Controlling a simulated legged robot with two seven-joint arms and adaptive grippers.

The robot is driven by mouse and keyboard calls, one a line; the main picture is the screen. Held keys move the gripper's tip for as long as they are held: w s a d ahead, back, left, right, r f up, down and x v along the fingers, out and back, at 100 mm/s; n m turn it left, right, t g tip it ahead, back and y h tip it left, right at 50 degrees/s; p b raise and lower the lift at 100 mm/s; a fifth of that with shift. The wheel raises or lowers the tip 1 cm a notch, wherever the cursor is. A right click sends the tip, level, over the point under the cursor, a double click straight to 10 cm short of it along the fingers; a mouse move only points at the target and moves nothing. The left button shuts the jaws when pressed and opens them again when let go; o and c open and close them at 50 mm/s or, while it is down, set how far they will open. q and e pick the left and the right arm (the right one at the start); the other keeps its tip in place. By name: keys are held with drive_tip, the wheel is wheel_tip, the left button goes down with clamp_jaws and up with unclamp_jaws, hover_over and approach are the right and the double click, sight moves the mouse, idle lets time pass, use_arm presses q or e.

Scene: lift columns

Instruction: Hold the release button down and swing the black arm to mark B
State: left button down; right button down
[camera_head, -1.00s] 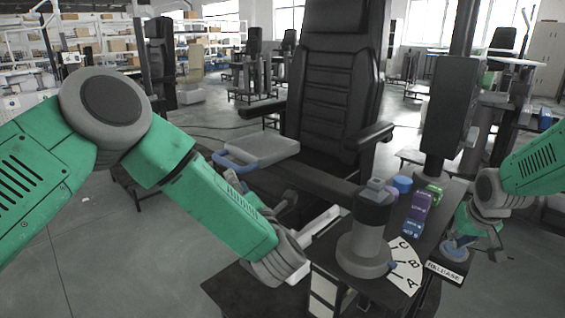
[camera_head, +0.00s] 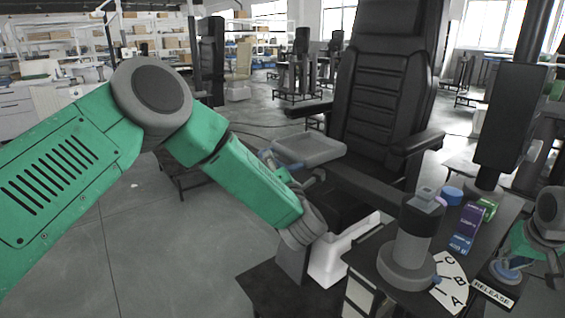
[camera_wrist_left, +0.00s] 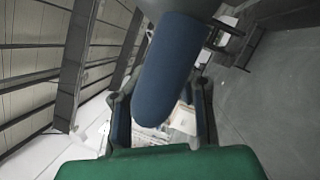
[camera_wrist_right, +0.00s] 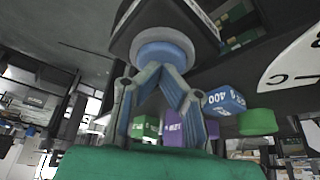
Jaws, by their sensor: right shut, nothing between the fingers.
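The release button (camera_head: 508,268) is a blue disc on a dark box beside the RELEASE label. My right gripper (camera_head: 523,262) is shut and empty, its tips at the button's face in the right wrist view (camera_wrist_right: 160,72); I cannot tell how far the button is pressed. A blue pointer (camera_head: 437,281) seems to lie between marks A and B (camera_head: 460,281).
A black chair (camera_head: 385,100) stands behind the arm. A black upright pad (camera_head: 512,115) rises at the right. Open floor (camera_head: 150,240) lies at the left.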

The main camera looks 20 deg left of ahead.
use_arm(q)
drive_tip(key=shift+f, duration=0.1)
drive_tip(key=s+d+n+g+y, duration=0.1)
drive_tip(key=s+n+g+y, duration=0.4)
drive_tip(key=s, duration=1.3)
drive_tip(key=shift+f+n+g+y, duration=0.15)
drive_tip(key=shift+n+g+y, duration=0.3)
drive_tip(key=shift+g, duration=1.35)
drive_tip(key=shift+d, duration=0.1)
